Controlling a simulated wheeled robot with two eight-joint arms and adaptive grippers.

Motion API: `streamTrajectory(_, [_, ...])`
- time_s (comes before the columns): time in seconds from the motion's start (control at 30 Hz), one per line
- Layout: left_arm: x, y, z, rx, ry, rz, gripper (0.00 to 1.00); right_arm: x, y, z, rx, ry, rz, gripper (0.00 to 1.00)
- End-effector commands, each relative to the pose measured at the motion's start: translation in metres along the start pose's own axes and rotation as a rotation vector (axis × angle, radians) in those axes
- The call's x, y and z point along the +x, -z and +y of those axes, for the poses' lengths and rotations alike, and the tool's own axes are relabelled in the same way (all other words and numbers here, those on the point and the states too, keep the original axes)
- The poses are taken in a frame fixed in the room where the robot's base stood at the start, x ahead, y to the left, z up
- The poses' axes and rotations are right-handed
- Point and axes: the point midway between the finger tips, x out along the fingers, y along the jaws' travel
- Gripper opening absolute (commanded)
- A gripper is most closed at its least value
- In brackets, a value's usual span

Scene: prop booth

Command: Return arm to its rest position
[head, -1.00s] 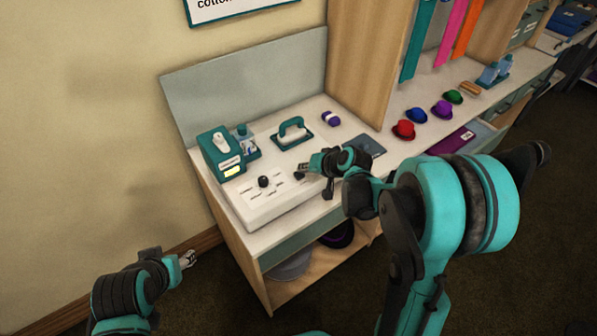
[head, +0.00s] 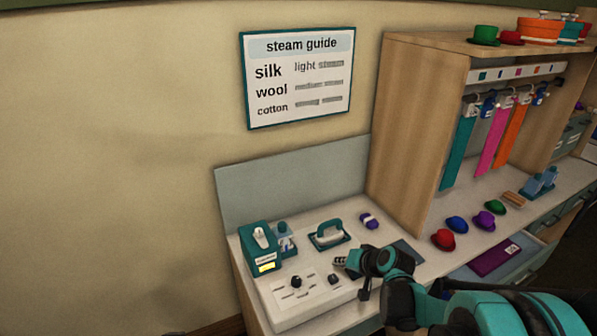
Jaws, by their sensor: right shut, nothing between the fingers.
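My right arm comes in from the lower right, and its right gripper (head: 341,262) is shut and empty. It hangs over the front right part of the white counter (head: 400,222), just behind the white control panel (head: 310,305) with its two dark knobs. It appears apart from the iron-like tool (head: 328,235) with the teal handle, which stands behind it on the counter. My left gripper is out of the picture.
A teal box (head: 262,250) and a small bottle (head: 285,240) stand left on the counter. A purple roll (head: 369,220) lies behind. Small hats, including a red one (head: 443,239), sit at right near an open drawer (head: 500,262). A wooden partition (head: 402,140) rises between.

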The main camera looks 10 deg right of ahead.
Motion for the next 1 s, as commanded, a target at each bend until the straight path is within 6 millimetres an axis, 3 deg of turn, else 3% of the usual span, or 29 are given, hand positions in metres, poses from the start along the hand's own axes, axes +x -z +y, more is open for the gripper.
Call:
streamTrajectory(0.13, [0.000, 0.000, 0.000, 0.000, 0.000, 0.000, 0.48, -0.018, -0.007, -0.009, -0.029, -0.023, -0.008, 0.00])
streamTrajectory(0.27, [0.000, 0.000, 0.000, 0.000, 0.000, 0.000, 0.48, -0.056, -0.027, -0.024, -0.092, -0.073, -0.023, 0.00])
streamTrajectory(0.43, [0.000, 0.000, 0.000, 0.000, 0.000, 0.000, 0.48, -0.111, -0.064, -0.034, -0.196, -0.156, -0.040, 0.00])
streamTrajectory(0.6, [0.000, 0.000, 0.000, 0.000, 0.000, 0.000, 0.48, -0.158, -0.106, -0.030, -0.301, -0.236, -0.050, 0.00])
streamTrajectory(0.8, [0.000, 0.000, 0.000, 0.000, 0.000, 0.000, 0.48, -0.192, -0.144, -0.017, -0.397, -0.307, -0.052, 0.00])
streamTrajectory(1.0, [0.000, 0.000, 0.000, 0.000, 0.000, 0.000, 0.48, -0.204, -0.158, -0.009, -0.436, -0.337, -0.051, 0.00])
